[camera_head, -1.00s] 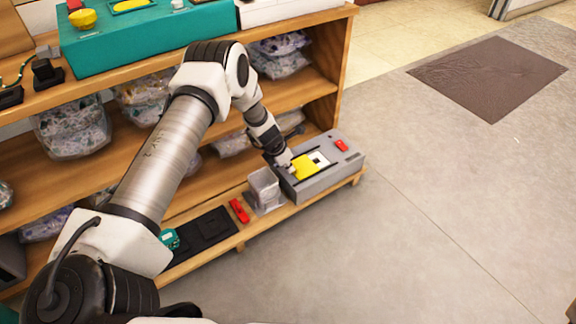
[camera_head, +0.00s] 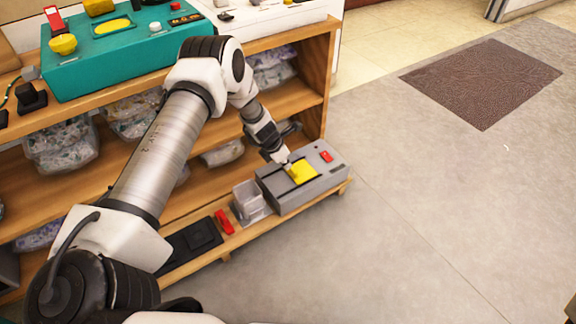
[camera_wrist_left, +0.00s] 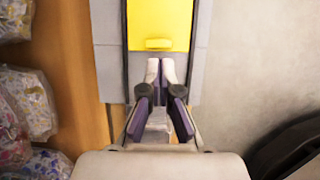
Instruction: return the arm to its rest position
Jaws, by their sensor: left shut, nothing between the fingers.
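My left arm reaches in from the left. Its gripper (camera_head: 286,166) is at the near-left end of a yellow sliding panel (camera_head: 303,173) on a grey box (camera_head: 285,200). In the left wrist view, the gripper's fingertips (camera_wrist_left: 160,68) are together and empty, just short of the raised handle (camera_wrist_left: 158,43) on the yellow panel (camera_wrist_left: 160,18). I cannot tell whether they touch the panel. My right gripper is not in view.
The grey box, with a red block (camera_head: 326,156), sits on the low shelf (camera_head: 180,265). Beside it are a clear bin (camera_head: 250,203), a red item (camera_head: 224,221) and a black tray (camera_head: 192,246). Bagged goods fill upper shelves.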

